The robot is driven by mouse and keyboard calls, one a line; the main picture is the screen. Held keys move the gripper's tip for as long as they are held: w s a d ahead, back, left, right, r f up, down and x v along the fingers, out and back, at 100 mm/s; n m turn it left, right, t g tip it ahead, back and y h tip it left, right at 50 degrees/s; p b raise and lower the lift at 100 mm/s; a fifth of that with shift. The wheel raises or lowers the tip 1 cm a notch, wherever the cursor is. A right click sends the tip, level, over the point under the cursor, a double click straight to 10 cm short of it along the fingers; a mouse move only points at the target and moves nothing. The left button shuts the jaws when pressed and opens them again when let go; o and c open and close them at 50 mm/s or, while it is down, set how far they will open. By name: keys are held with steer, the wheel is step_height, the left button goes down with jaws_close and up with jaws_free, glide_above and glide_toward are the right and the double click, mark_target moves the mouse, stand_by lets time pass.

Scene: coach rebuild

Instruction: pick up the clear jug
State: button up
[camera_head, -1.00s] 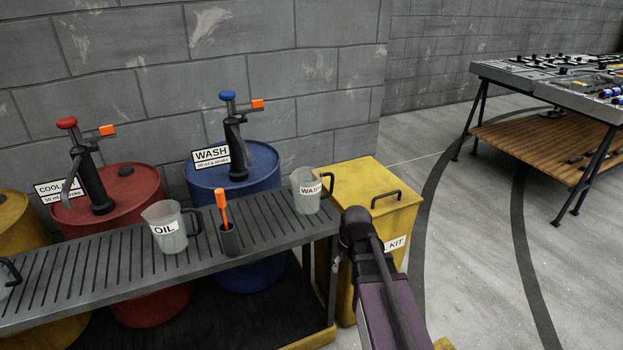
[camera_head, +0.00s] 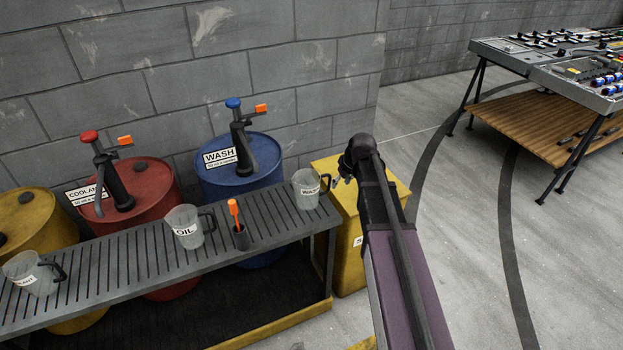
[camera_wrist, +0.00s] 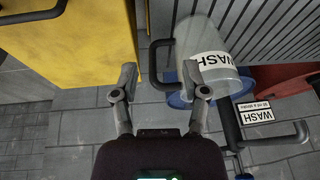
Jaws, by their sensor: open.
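Three clear jugs with dark handles stand upright on the slatted bench (camera_head: 150,262). The jug labelled WASH (camera_head: 305,189) is at the bench's right end; the OIL jug (camera_head: 183,228) is near the middle; a third jug (camera_head: 30,273), its label partly readable, is at the left. In the wrist view my gripper (camera_wrist: 160,78) is open and empty. The WASH jug (camera_wrist: 210,42) shows just beyond its right finger, with the jug's handle between the fingers in the picture. Contact cannot be told. In the head view my arm hides most of the gripper.
A black cup (camera_head: 241,238) with an orange-handled tool stands between the OIL and WASH jugs. Red (camera_head: 150,190), blue (camera_head: 265,160) and yellow (camera_head: 35,220) drums with pumps stand behind the bench. A yellow box (camera_head: 345,225) stands at its right end. Open floor lies right.

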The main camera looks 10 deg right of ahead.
steer(key=w+r+p, duration=0.3)
steer(key=r, duration=0.2)
steer(key=shift+w+d+n+t, duration=0.2)
steer(key=shift+d+n+t, duration=0.1)
steer(key=shift+d, duration=0.15)
steer(key=shift+f, duration=0.1)
steer(key=b, duration=0.8)
glide_above(329, 188)
steer(key=d, duration=0.1)
step_height(329, 188, down, 8)
steer(key=shift+s+d, duration=0.15)
steer(key=shift+s, duration=0.3)
steer(key=shift+b+x, duration=2.2)
steer(key=shift+x, duration=0.25)
jaws_close()
